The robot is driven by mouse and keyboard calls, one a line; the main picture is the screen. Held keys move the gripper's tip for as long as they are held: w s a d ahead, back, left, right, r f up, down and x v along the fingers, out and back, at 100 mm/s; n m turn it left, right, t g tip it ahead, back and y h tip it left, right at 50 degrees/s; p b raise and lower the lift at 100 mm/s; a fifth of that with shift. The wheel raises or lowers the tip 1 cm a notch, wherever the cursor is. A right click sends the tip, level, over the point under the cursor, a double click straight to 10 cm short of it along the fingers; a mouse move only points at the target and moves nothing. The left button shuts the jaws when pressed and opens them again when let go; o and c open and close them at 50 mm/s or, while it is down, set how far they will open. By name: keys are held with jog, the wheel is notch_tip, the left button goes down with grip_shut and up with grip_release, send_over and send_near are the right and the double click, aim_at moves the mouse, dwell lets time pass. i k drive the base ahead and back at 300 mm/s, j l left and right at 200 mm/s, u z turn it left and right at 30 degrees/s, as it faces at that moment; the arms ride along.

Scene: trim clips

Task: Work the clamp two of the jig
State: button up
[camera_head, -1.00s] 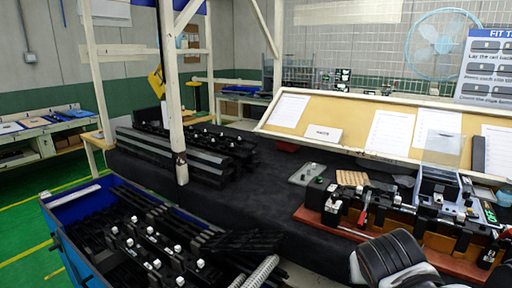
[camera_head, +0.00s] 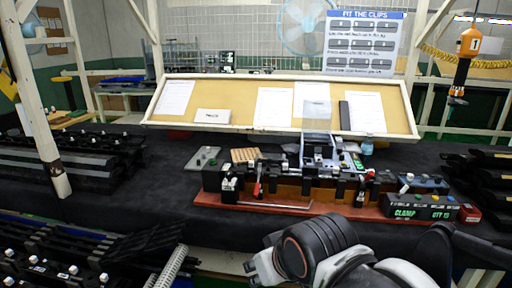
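The jig stands on the table on a red-brown base (camera_head: 290,208), with a row of black blocks and orange-brown faces. A clamp with a red handle (camera_head: 257,188) stands near its left end. Another red-handled clamp (camera_head: 369,175) is near its right end. I cannot read which one is clamp two, and the clamps are too small to tell open from closed. A grey and white fixture with a clear upright plate (camera_head: 317,115) rises behind the middle. My arm shows at the bottom centre, in front of the jig and apart from it; my gripper's fingertips are not visible.
A black box with green lettering "CLAMP" (camera_head: 420,208) sits at the jig's right end. A grey tray (camera_head: 203,158) lies behind its left end. Dark trim parts are stacked at left (camera_head: 80,160) and right (camera_head: 490,170). A sloped notice board (camera_head: 235,97) stands behind.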

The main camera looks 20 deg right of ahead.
aim_at(370, 174)
jog(key=z, duration=1.05)
jog(key=i+j+z, duration=0.1)
jog(key=i+z, duration=0.2)
jog(key=i+j+z, duration=0.3)
jog(key=i+l, duration=0.05)
jog(key=i, duration=0.05)
